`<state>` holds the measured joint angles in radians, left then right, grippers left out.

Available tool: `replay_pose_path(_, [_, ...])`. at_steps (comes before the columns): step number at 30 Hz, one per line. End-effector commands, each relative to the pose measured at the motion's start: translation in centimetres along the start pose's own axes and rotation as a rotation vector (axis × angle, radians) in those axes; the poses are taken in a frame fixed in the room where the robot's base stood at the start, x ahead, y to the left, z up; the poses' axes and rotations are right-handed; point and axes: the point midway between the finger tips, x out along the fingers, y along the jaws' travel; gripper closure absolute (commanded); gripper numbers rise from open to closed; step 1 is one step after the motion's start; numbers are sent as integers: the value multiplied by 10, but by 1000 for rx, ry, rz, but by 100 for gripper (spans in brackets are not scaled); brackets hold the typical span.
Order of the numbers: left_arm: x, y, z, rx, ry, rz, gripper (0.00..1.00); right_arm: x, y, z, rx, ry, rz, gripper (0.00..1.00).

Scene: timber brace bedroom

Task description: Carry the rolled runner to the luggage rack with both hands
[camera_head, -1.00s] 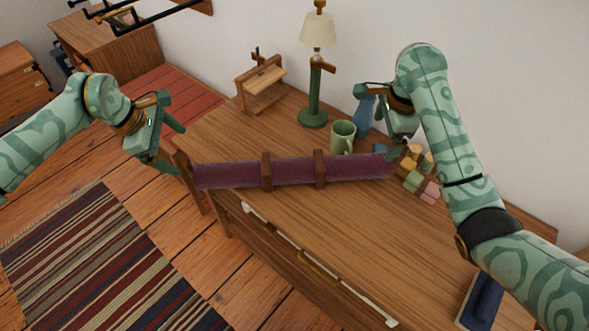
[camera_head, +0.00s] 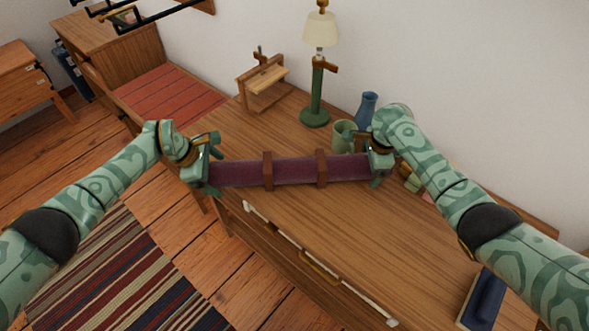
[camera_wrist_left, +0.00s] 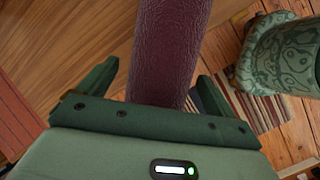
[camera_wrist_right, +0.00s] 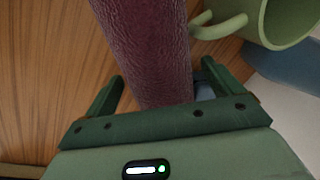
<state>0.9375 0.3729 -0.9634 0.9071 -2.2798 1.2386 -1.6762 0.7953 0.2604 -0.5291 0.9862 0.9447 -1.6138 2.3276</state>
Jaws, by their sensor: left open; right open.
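The rolled runner (camera_head: 295,170) is a long purple roll lying across the wooden desk, with two brown bands around its middle. My left gripper (camera_head: 209,168) is at the roll's left end, and my right gripper (camera_head: 374,164) is at its right end. Both are open. In the left wrist view the roll (camera_wrist_left: 170,45) lies between the spread fingers, with gaps beside it. In the right wrist view the roll (camera_wrist_right: 150,40) likewise lies between open fingers. The roll's ends are hidden by the grippers. I cannot tell for certain which thing is the luggage rack; a low red slatted surface (camera_head: 172,98) stands left of the desk.
A green mug (camera_head: 342,136) and blue vase (camera_head: 366,107) stand close behind the right gripper. A green lamp (camera_head: 315,100) and small wooden stand (camera_head: 262,82) are at the back. Small blocks (camera_head: 414,183) lie partly hidden by my right arm.

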Motion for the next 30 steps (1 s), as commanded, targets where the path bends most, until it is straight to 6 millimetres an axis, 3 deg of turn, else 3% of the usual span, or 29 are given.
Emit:
replay_pose_path(9, [2, 0, 0, 0, 0, 0, 9, 2, 0, 0, 0, 0, 0, 9])
replay_pose_path(19, [1, 0, 0, 0, 0, 1, 100, 2, 0, 0, 0, 0, 0, 100])
replay_pose_path(30, [-4, 3, 3, 2, -3, 7, 100, -5, -3, 0, 0, -2, -6, 100])
